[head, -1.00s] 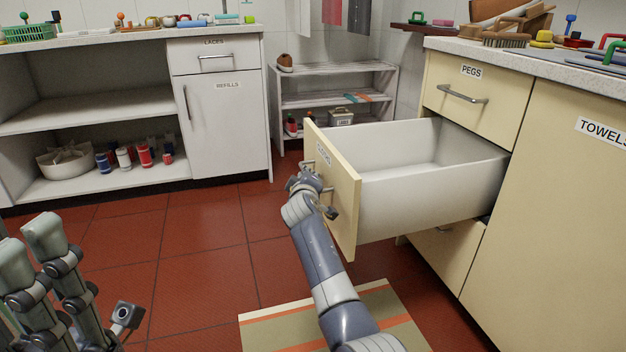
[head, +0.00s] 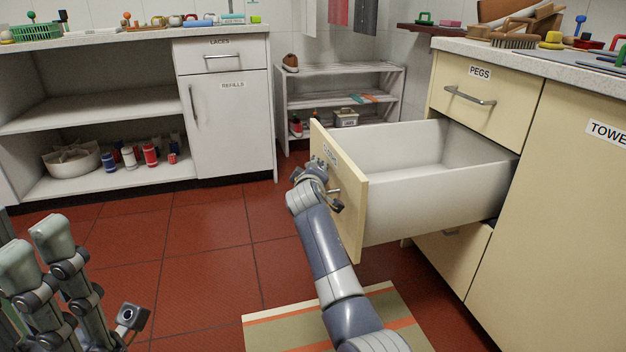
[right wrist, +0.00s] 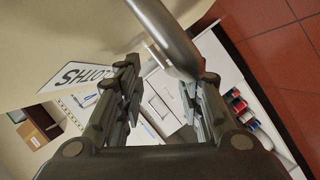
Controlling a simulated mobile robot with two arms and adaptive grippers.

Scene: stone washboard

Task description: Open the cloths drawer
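The cloths drawer (head: 425,200) stands well out from the cream cabinet, and its white inside looks empty. My right gripper (head: 312,172) is at the outer face of this front, by the bar handle (head: 333,191). In the right wrist view the fingers (right wrist: 168,75) are spread apart, with the metal handle (right wrist: 168,35) close to the right-hand finger; whether they touch is unclear. My left gripper (head: 35,245) is raised at the lower left, empty, its fingers apart.
The shut PEGS drawer (head: 475,95) is above, another drawer (head: 452,260) below, and the TOWELS door (head: 560,200) to the right. A striped mat (head: 290,335) lies on the red floor. Open floor (head: 210,240) lies left of the drawer, before the white cabinet (head: 230,125).

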